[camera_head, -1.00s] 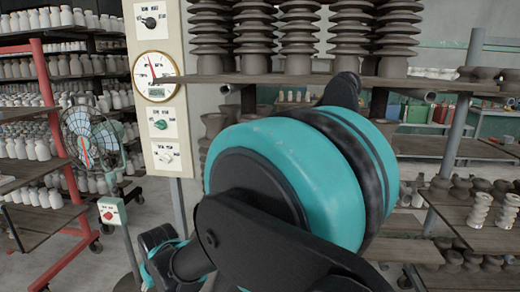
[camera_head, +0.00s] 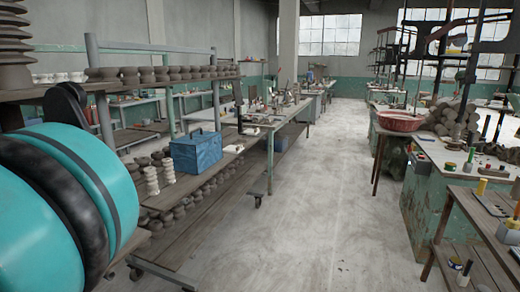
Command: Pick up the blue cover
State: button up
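A blue box-like thing (camera_head: 197,152) with a small handle on top sits on a wooden shelf of the rack at left centre. My teal and black arm fills the lower left of the view, nearer to me than the rack. My gripper is not in view.
White stacked pieces (camera_head: 152,180) and small dark pots (camera_head: 172,160) stand beside the blue thing. The grey aisle floor (camera_head: 290,230) is clear in the middle. Workbenches line the right, one with a red basin (camera_head: 401,121).

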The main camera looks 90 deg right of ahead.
aim_at(194, 153)
jog(key=z, duration=2.5)
jog(key=u, duration=0.35)
jog(key=i+l+u, duration=0.45)
jog(key=l, duration=0.25)
jog(key=l+u, duration=0.25)
jog(key=l, duration=0.1)
